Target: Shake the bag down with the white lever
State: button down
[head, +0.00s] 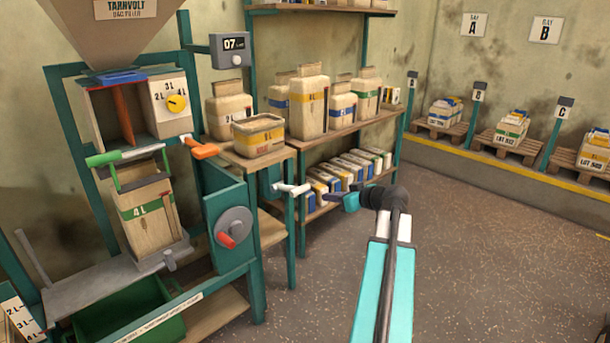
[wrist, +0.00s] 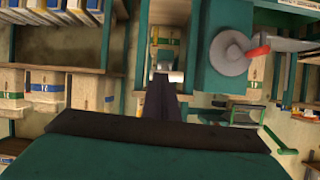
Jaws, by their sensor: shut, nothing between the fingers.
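The white lever (head: 291,189) sticks out near a teal post right of the bag filler, and its pale end shows just past my fingertips in the wrist view (wrist: 172,76). My gripper (head: 328,195) is shut and empty. It is just right of the lever's end in the head view; whether they touch I cannot tell. The bag (head: 146,217), a tan sack with a green band marked 4 L, stands upright under the filler on a grey plate (head: 120,277). A green-handled clamp bar (head: 124,155) lies across its top.
An orange handle (head: 202,149) and a grey wheel with a red knob (head: 234,229) are left of the lever. A shelf (head: 340,134) with filled bags stands behind. A green bin (head: 130,318) is below the plate. The floor (head: 480,250) at right is clear.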

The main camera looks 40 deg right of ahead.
notch_tip(320, 180, up, 10)
jog(key=w+a+p, duration=0.1)
jog(key=w+p, duration=0.1)
jog(key=p, duration=0.5)
jog(key=shift+w+a+n, duration=0.2)
jog(key=shift+n, duration=0.2)
jog(key=shift+w+f, duration=0.1)
jog(key=w+f, duration=0.8)
jog(key=shift+w+a+f+b, duration=0.1)
jog(key=shift+a+f+b, duration=0.25)
jog(key=shift+b, duration=0.5)
